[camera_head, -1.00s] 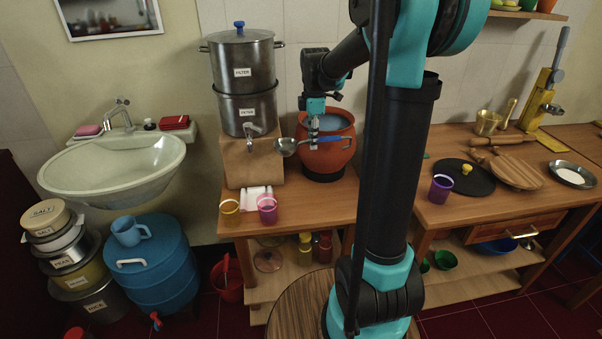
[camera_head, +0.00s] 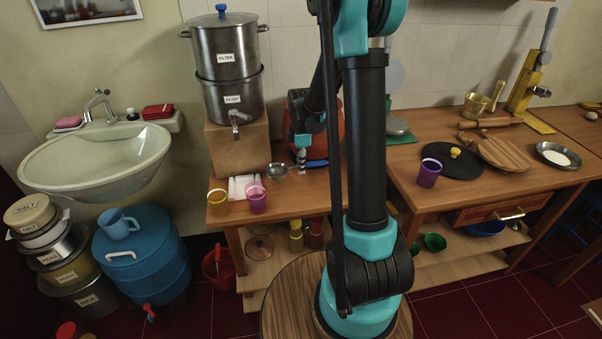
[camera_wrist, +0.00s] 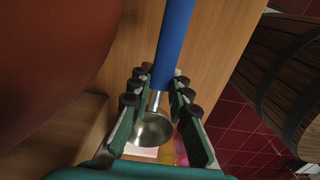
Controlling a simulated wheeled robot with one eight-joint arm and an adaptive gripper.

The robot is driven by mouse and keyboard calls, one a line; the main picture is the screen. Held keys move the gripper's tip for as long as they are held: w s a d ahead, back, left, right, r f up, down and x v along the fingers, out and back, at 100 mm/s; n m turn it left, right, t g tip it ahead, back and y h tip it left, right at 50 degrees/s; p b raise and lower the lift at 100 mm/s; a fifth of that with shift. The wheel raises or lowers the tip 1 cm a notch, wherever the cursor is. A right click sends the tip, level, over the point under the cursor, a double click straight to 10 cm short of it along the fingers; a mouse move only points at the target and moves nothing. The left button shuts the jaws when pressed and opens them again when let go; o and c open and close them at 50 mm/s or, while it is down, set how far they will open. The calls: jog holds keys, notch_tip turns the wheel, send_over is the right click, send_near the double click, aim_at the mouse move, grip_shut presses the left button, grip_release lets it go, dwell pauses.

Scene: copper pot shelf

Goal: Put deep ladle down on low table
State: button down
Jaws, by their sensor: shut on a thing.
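The deep ladle (camera_head: 278,169) has a steel bowl and a blue handle. In the head view it is low over the left wooden table (camera_head: 231,218), with its bowl to the left and handle to the right. My gripper (camera_head: 302,168) is shut on it from above. In the wrist view the ladle's steel neck runs between the fingers of my gripper (camera_wrist: 160,84), with the bowl (camera_wrist: 152,130) below and the blue handle (camera_wrist: 172,45) above. I cannot tell whether the ladle touches the tabletop.
A clay pot (camera_head: 292,108) stands close behind my gripper and fills the left of the wrist view (camera_wrist: 45,60). A yellow cup (camera_head: 218,203) and pink-purple cup (camera_head: 256,198) stand left of the ladle. The steel filter (camera_head: 231,99) stands on a wooden block.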

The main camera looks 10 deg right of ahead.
jog(key=shift+f, duration=1.85)
jog(key=c, duration=1.4)
grip_release()
jog(key=shift+f, duration=0.1)
jog(key=shift+c, duration=0.2)
